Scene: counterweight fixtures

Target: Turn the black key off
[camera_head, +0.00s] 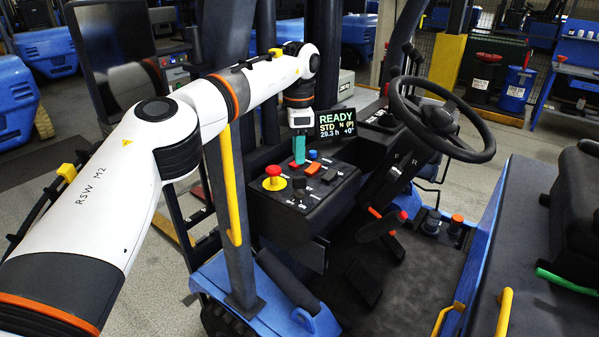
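My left arm comes in from the left, and its gripper (300,150) points down over the far side of the black control panel (262,208). Its teal fingers look like one narrow block from this side, so I cannot tell if they are open or shut, or if they touch the panel. A small dark part (299,183) on the panel, right of the red stop button, may be the black key; it is too small to be sure or to read its position. My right gripper is not in view.
The red stop button (273,178) on its yellow base stands up from the panel. The READY display (337,122) stands right of the gripper, the steering wheel (441,118) further right. A yellow grab bar (231,185) is under my arm.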

